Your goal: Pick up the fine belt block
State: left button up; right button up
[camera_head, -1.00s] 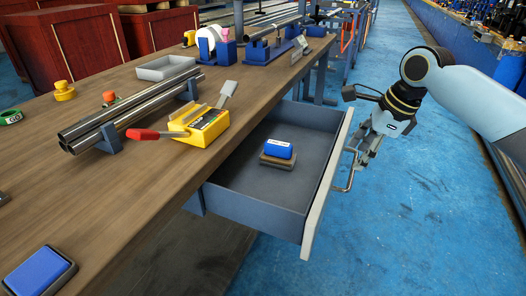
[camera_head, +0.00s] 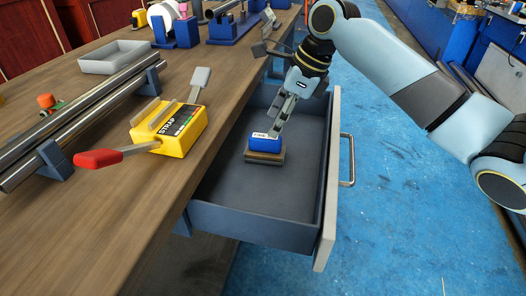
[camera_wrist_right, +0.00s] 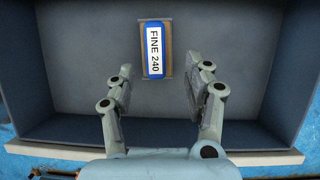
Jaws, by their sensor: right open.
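The fine belt block (camera_head: 265,143) is a blue block on a brown-grey base, lying in the open drawer (camera_head: 250,219). In the right wrist view its white label reads "FINE 240" on the block (camera_wrist_right: 154,50), which lies near the drawer's far wall. My right gripper (camera_head: 279,127) is over the drawer, just behind and above the block in the head view. In the right wrist view the right gripper (camera_wrist_right: 164,74) is open and empty, its fingers on either side of the line to the block and short of it. My left gripper is not in view.
The wooden bench (camera_head: 110,215) runs along the left. On it are a yellow strap tool (camera_head: 178,132) with a red handle, metal tubes (camera_head: 75,125) and a grey tray (camera_head: 113,59). The drawer front (camera_head: 329,205) with its handle stands at the right, with blue floor beyond.

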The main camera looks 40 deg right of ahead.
aim_at(266, 136)
jog(key=shift+w+a+f, duration=0.1)
jog(key=shift+w+f, duration=0.05)
jog(key=shift+f, duration=0.25)
jog(key=b+x, duration=0.1)
jog(key=x, duration=0.1)
jog(key=a+b+x, duration=0.1)
jog(key=x, duration=0.1)
jog(key=shift+f, duration=0.15)
jog(key=shift+w+f+b, duration=0.1)
jog(key=shift+f+b, duration=0.1)
jog(key=shift+b, duration=0.1)
jog(key=shift+r, duration=0.1)
jog(key=shift+c, duration=1.7)
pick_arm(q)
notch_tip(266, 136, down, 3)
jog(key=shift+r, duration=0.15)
pick_arm(e)
grip_shut()
